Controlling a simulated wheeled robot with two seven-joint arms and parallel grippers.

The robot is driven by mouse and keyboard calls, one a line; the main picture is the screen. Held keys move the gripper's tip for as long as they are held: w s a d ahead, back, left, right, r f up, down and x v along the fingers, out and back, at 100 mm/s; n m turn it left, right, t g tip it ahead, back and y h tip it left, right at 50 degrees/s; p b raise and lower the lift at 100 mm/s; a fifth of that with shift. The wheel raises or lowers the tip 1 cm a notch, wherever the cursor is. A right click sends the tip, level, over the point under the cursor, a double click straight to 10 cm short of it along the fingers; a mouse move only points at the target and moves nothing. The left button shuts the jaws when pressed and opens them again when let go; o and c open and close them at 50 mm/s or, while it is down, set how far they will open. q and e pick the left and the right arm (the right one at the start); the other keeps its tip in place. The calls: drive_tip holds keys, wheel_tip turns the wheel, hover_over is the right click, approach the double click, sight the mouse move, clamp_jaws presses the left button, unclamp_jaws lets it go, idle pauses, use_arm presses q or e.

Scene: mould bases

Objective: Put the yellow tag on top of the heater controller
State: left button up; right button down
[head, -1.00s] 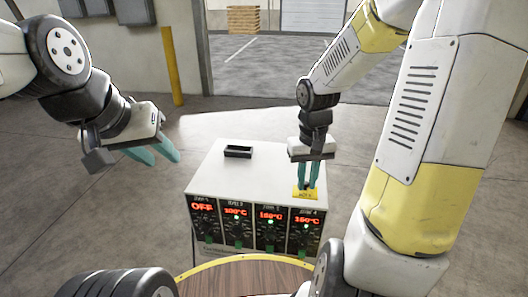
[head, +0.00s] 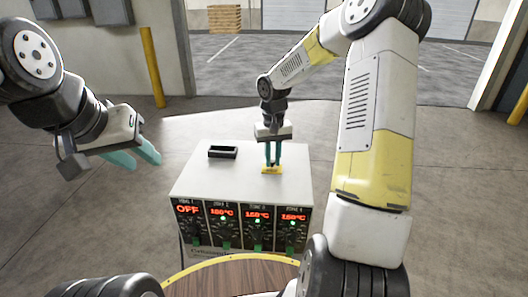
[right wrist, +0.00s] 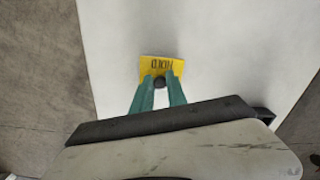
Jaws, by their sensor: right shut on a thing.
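The heater controller (head: 200,185) is a white box with a black front panel of several zones, with red readouts and dials. The left zone reads OFF. The yellow tag (head: 271,170) is at the controller's top, right of its middle. My right gripper (head: 273,163) points down and is shut on the tag. In the right wrist view the tag (right wrist: 162,66) shows dark lettering and a dark round knob between the fingertips (right wrist: 160,85). I cannot tell whether the tag touches the top. My left gripper (head: 143,158) hangs empty at the left, its fingers apart.
A small black tray (head: 222,152) sits on the controller's top, left of the tag. A round wooden table top (head: 225,280) with a yellow rim is in front. A yellow post (head: 152,67) stands behind at the left. The floor around the controller is clear.

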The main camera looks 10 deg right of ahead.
sight(273, 162)
drive_tip(key=shift+f, duration=0.45)
drive_tip(key=shift+f, duration=0.15)
drive_tip(key=c, duration=1.3)
unclamp_jaws()
wheel_tip(273, 162, up, 12)
drive_tip(key=s+r+t, duration=0.2)
drive_tip(key=s+r, duration=0.1)
drive_tip(key=s, duration=0.5)
drive_tip(key=s+a+r+t+y, duration=0.1)
drive_tip(key=s+r, duration=0.3)
drive_tip(key=s, duration=0.4)
drive_tip(key=s+a+r+t+y, duration=0.1)
drive_tip(key=s+r+t, duration=0.2)
drive_tip(key=s, duration=0.5)
drive_tip(key=shift+s+a+r, duration=0.2)
drive_tip(key=shift+s+r, duration=0.2)
